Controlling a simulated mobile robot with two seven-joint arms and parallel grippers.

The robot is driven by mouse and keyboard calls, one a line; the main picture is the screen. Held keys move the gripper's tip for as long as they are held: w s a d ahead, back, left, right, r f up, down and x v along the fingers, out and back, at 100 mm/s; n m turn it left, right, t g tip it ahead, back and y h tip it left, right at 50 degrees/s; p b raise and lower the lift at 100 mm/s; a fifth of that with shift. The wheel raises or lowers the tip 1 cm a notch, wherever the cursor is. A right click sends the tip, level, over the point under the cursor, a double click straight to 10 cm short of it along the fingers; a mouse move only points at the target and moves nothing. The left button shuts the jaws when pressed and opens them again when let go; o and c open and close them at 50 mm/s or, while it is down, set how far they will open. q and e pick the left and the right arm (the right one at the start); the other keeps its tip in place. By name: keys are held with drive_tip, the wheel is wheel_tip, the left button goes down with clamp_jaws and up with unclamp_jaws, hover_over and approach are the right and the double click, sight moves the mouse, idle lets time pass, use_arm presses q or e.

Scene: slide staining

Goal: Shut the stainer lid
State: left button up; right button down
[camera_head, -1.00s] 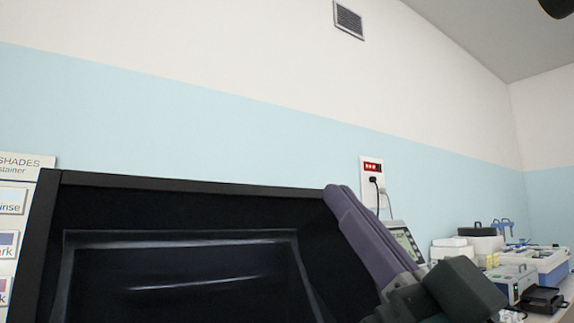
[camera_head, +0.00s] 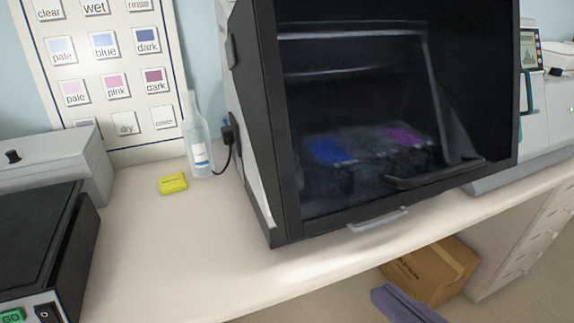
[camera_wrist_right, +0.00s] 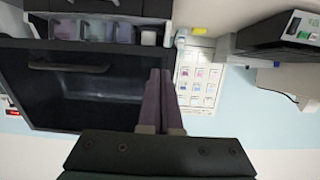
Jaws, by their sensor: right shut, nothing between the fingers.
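The stainer (camera_head: 262,120) stands on the bench with its dark see-through lid (camera_head: 350,80) across the front. A dark bar handle (camera_head: 435,174) is near the lid's lower edge. Blue and pink contents show dimly through the panel. In the upside-down right wrist view, the lid (camera_wrist_right: 70,95) and its handle (camera_wrist_right: 68,67) are left of my fingers. Pale jars (camera_wrist_right: 105,33) show past the lid's edge, and I cannot tell whether it is fully down. My right gripper (camera_head: 405,303) (camera_wrist_right: 160,75) is shut and empty, low in front of the bench. My left gripper is out of view.
A bottle (camera_head: 196,145) and a yellow block (camera_head: 173,184) stand left of the stainer. A dark device (camera_head: 45,240) is at the far left. A grey instrument (camera_head: 545,110) is at the right. A cardboard box (camera_head: 430,272) is below the bench. The bench's front strip is clear.

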approach(321, 230)
drive_tip(key=x, duration=0.5)
drive_tip(key=shift+w+f+b, duration=0.15)
drive_tip(key=shift+w+b, duration=0.05)
drive_tip(key=shift+b, duration=0.15)
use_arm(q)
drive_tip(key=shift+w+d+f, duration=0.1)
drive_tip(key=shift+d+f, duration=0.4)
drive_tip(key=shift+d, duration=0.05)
use_arm(e)
drive_tip(key=shift+w+a+f, duration=0.25)
drive_tip(key=shift+w+a, duration=0.05)
drive_tip(key=shift+w, duration=0.35)
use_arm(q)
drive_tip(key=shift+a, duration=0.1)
